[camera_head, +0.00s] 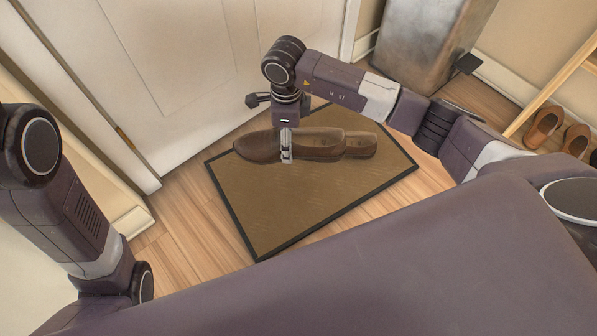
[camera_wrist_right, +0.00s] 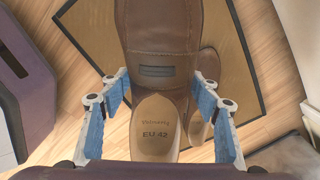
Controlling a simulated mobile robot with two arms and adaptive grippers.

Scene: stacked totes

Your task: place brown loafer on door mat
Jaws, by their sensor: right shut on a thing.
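A brown loafer (camera_head: 258,147) is in my right gripper (camera_head: 287,155), over the door mat (camera_head: 270,212). In the right wrist view, the fingers (camera_wrist_right: 161,88) close on both sides of the loafer (camera_wrist_right: 155,35), whose insole reads "EU 42". Its toe points left in the head view. I cannot tell whether its sole touches the mat. A second brown loafer (camera_head: 362,145) shows partly behind it, apparently on the mat; it also shows in the wrist view (camera_wrist_right: 208,65). My left arm is at the left; its gripper is not visible.
A white door (camera_head: 190,60) stands behind the mat. A grey metal container (camera_head: 420,45) stands at the back right. A wooden rack (camera_head: 556,85) with several brown shoes (camera_head: 543,127) is at the right. The mat's front part is clear.

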